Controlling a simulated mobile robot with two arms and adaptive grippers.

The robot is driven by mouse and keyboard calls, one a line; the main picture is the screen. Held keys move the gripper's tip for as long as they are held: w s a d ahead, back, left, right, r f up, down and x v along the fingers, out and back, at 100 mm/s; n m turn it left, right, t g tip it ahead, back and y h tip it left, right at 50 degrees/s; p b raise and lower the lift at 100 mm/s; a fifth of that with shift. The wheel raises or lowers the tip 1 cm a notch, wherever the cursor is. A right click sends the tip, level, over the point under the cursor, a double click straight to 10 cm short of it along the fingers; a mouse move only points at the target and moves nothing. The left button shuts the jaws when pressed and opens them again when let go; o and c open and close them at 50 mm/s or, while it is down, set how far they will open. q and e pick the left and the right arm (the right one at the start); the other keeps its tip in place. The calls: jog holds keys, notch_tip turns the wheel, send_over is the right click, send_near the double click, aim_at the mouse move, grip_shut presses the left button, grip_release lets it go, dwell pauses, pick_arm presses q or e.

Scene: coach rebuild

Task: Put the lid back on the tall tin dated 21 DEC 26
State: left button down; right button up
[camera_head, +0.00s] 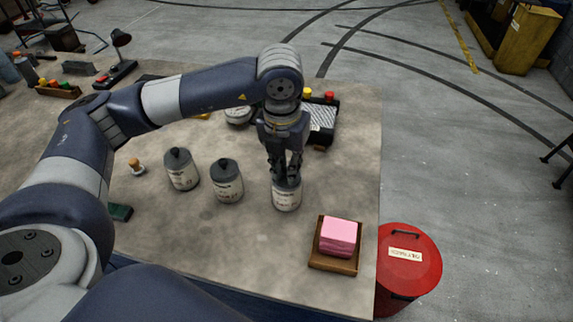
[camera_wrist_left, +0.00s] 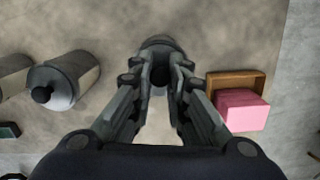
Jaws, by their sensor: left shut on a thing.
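My left gripper (camera_head: 285,170) points straight down over the rightmost tall tin (camera_head: 287,198), shut on the dark knob of a grey lid (camera_wrist_left: 158,42). The lid is at the tin's top; I cannot tell whether it is seated or just above the rim. The fingers hide most of the lid. Two more tall pale tins, a left one (camera_head: 183,176) and a middle one (camera_head: 228,190), stand upright with dark knobbed lids on. Their labels are too small to read, so I cannot tell the dates. My right gripper is not in view.
A wooden tray (camera_head: 332,266) with pink blocks (camera_head: 341,236) stands at the table's right front. A red bin (camera_head: 408,262) stands on the floor beside it. A small wooden-topped stamp (camera_head: 137,166) and a dark green block (camera_head: 120,212) lie left. The front middle is clear.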

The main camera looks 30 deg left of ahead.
pick_arm(q)
jog(key=shift+b, duration=0.35)
dwell(0.6)
jog(key=c, duration=1.5)
grip_release()
jog(key=o, duration=0.5)
jog(key=shift+r+p, duration=1.9)
jog(key=shift+r, duration=1.6)
